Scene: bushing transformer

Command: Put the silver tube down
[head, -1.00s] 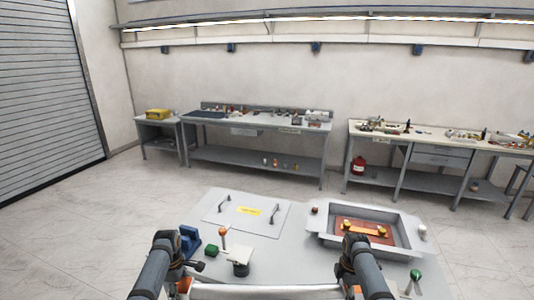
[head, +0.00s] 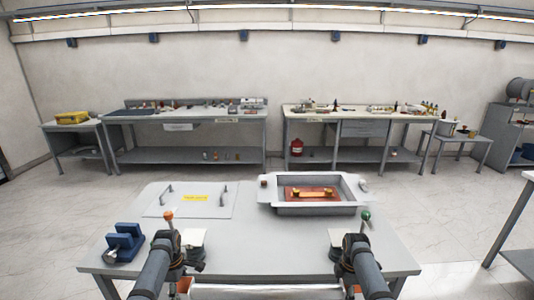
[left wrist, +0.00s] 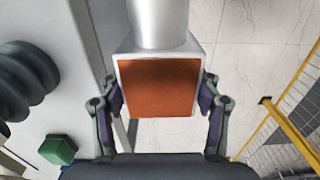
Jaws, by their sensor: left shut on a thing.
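The silver tube (head: 265,292) lies crosswise along the bottom edge of the head view, in front of the table's near edge, between my two arms. In the left wrist view its round shaft (left wrist: 160,22) joins a square silver end block with an orange face (left wrist: 158,88). My left gripper (left wrist: 163,98) has a finger on each side of this block and is shut on it; floor shows beneath. In the head view the left gripper (head: 182,272) is mostly hidden by its arm. My right gripper (head: 350,275) is near the tube's other end, where orange also shows; its fingers are hidden.
The grey table (head: 265,255) has a clear middle. It carries a blue clamp-like block (head: 124,243), a handled panel (head: 190,200), a grey tray (head: 315,208) with a copper plate, and a green-topped stick (head: 366,217).

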